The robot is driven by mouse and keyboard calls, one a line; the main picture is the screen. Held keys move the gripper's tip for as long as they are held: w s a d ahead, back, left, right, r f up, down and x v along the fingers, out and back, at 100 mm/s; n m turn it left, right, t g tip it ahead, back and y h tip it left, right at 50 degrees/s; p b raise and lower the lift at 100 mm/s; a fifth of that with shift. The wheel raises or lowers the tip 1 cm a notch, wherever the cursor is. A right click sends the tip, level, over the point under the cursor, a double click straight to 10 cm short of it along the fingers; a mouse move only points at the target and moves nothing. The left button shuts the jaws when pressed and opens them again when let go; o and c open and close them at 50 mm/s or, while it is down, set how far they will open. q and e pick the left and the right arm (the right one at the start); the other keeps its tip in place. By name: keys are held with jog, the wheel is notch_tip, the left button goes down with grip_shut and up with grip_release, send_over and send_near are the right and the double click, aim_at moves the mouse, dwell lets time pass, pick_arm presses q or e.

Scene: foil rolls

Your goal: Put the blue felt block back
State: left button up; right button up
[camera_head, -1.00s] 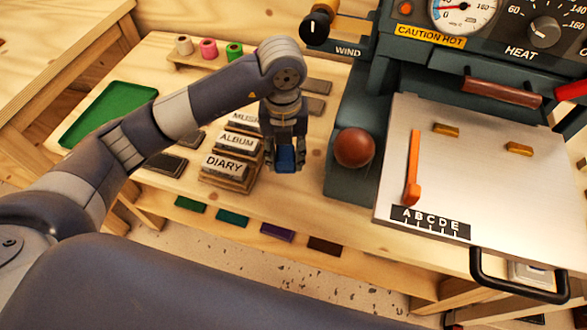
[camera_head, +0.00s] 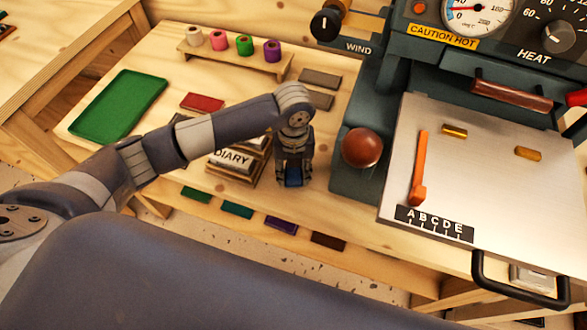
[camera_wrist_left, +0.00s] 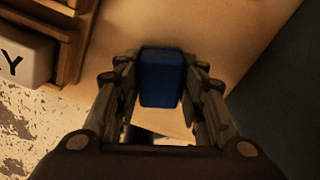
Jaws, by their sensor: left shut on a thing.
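The blue felt block (camera_wrist_left: 162,78) is between the fingers of my left gripper (camera_wrist_left: 160,90), which is shut on it. In the head view the block (camera_head: 293,177) shows as a small blue patch low in my left gripper (camera_head: 293,178). The gripper points down over the wooden table (camera_head: 330,215), between the DIARY stack and the dark green machine. Whether the block touches the table I cannot tell. My right gripper is not in view.
The DIARY stack (camera_head: 234,162) stands just left of the gripper. The machine's red-brown ball knob (camera_head: 362,147) is close on the right. A green tray (camera_head: 118,105) lies at the left. Several foil rolls (camera_head: 245,45) stand on a rack at the back.

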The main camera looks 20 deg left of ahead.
aim_at(293, 170)
pick_arm(q)
jog(key=o, duration=0.6)
jog(key=shift+f, duration=0.2)
jog(key=o, duration=0.4)
notch_tip(293, 170, up, 12)
jog(key=b, duration=0.1)
jog(key=shift+r, duration=0.25)
